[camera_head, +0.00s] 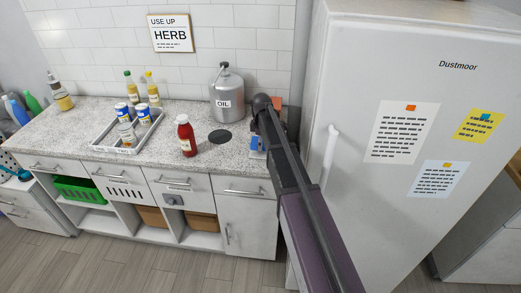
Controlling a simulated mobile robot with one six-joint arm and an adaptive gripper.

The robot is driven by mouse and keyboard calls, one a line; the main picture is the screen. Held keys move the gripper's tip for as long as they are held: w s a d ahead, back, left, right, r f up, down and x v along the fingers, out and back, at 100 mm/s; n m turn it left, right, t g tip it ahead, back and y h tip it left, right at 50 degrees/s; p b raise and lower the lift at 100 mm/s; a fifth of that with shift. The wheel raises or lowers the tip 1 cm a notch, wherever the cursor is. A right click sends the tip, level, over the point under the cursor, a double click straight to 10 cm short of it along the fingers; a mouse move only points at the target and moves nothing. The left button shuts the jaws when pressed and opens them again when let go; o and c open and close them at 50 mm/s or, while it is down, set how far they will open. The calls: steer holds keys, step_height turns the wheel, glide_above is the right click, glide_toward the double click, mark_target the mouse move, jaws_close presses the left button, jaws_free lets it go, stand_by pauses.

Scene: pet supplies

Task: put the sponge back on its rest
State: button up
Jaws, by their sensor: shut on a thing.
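My arm reaches from the bottom right to the counter's right end, beside the fridge. My gripper (257,138) is small and partly hidden by my own arm, low over the counter. It is shut on a small blue thing (257,145), which looks like the sponge; its outline is hard to make out. I cannot tell whether it touches the counter. A dark round flat disc (220,136) lies bare on the counter, left of my gripper. I cannot clearly make out a sponge rest; my arm hides part of that counter end.
A grey tray (100,143) holds cans and a jar. An orange-red thing (277,103) shows behind my arm. The white fridge (390,70) closes off the right.

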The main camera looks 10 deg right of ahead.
steer(key=shift+f+b, duration=0.95)
steer(key=shift+f, duration=0.3)
steer(key=shift+f, duration=0.15)
steer(key=o, duration=0.8)
step_height(320, 180, up, 12)
steer(key=p, duration=1.2)
steer(key=shift+r, duration=0.2)
steer(key=shift+s, duration=0.1)
